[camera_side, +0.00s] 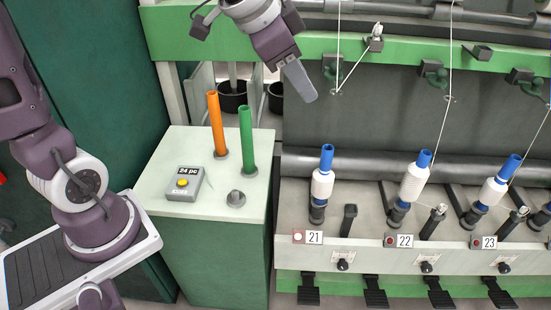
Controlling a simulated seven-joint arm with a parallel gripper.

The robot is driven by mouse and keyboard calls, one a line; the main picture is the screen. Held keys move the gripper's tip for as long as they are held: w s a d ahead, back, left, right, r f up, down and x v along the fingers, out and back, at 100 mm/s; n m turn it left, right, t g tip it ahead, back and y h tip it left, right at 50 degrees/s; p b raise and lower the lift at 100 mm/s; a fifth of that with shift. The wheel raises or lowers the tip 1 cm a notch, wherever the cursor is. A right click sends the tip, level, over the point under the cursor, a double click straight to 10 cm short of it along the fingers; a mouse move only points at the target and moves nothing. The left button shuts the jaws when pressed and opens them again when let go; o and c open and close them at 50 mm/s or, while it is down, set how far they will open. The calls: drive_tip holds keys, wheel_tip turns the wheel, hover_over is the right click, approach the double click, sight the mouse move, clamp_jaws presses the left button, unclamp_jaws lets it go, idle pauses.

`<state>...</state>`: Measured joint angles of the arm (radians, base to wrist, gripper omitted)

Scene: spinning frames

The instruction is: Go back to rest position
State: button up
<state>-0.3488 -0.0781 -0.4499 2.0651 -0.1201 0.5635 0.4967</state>
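My gripper (304,88) is at the top middle of the side view, in the air above and to the right of the light green cabinet top. It is seen edge-on as a grey finger shape pointing down and right. I see nothing held in it, and the gap between its fingers does not show. It touches nothing that I can see.
An orange tube (215,122), a green tube (246,138) and a grey box with a yellow button (184,183) stand on the cabinet (165,150). The spinning frame (400,255) at right carries bobbins (322,185) on blue tubes, with threads running upward.

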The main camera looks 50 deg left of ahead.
drive_tip(key=s+a+f+n, duration=0.1)
drive_tip(key=s+a+n, duration=0.1)
drive_tip(key=s, duration=0.8)
drive_tip(key=s+a+f+n+g+y, duration=0.1)
drive_tip(key=s+a+f+n, duration=0.1)
drive_tip(key=s, duration=0.9)
drive_tip(key=shift+s+a+n, duration=0.25)
drive_tip(key=shift+a+n, duration=0.45)
drive_tip(key=shift+n, duration=0.3)
